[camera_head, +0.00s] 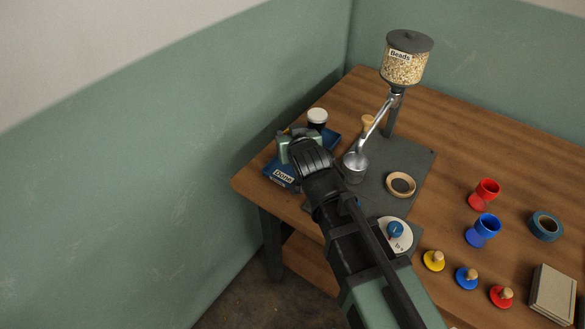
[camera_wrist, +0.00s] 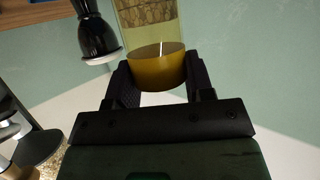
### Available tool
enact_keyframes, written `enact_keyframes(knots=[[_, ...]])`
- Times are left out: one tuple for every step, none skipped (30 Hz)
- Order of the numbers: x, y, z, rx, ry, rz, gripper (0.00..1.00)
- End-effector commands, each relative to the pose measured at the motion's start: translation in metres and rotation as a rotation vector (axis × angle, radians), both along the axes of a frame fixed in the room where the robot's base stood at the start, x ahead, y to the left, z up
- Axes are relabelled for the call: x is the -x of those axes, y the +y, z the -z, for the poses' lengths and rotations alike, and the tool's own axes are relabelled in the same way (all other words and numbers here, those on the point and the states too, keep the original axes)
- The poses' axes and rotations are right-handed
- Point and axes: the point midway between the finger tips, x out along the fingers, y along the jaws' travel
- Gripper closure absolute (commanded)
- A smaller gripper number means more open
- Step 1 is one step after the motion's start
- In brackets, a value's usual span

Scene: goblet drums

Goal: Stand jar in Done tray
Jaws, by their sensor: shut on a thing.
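My gripper (camera_head: 292,138) is over the blue Done tray (camera_head: 283,177) at the left end of the table. In the wrist view, which is upside down, my gripper (camera_wrist: 160,75) is shut on a clear glass jar (camera_wrist: 150,28). The jar has a yellow lid, held between the fingers, and pale contents inside. Its far end is cut off by the frame. In the head view the gripper and wrist hide most of the jar. I cannot tell whether it touches the tray floor.
Right of my arm are a metal cup (camera_head: 355,168) and the bead hopper (camera_head: 403,69). Red (camera_head: 486,192) and blue (camera_head: 483,229) goblets stand farther right.

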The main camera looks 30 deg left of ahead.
Motion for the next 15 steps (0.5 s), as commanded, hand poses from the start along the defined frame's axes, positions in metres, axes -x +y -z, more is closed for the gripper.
enact_keyframes(knots=[[0.000, 0.000, 0.003, 0.000, 0.000, 0.000, 0.95], [0.000, 0.000, 0.002, 0.000, 0.000, 0.000, 0.95], [0.000, 0.000, 0.002, 0.000, 0.000, 0.000, 0.95], [0.000, 0.000, 0.005, 0.000, 0.000, 0.000, 0.95], [0.000, 0.000, 0.009, 0.000, 0.000, 0.000, 0.95], [0.000, 0.000, 0.018, 0.000, 0.000, 0.000, 0.95], [0.000, 0.000, 0.026, 0.000, 0.000, 0.000, 0.95], [0.000, 0.000, 0.033, 0.000, 0.000, 0.000, 0.95], [0.000, 0.000, 0.042, 0.000, 0.000, 0.000, 0.95], [0.000, 0.000, 0.046, 0.000, 0.000, 0.000, 0.95], [0.000, 0.000, 0.048, 0.000, 0.000, 0.000, 0.95], [0.000, 0.000, 0.047, 0.000, 0.000, 0.000, 0.95], [0.000, 0.000, 0.046, 0.000, 0.000, 0.000, 0.95], [0.000, 0.000, 0.044, 0.000, 0.000, 0.000, 0.95], [0.000, 0.000, 0.042, 0.000, 0.000, 0.000, 0.95]])
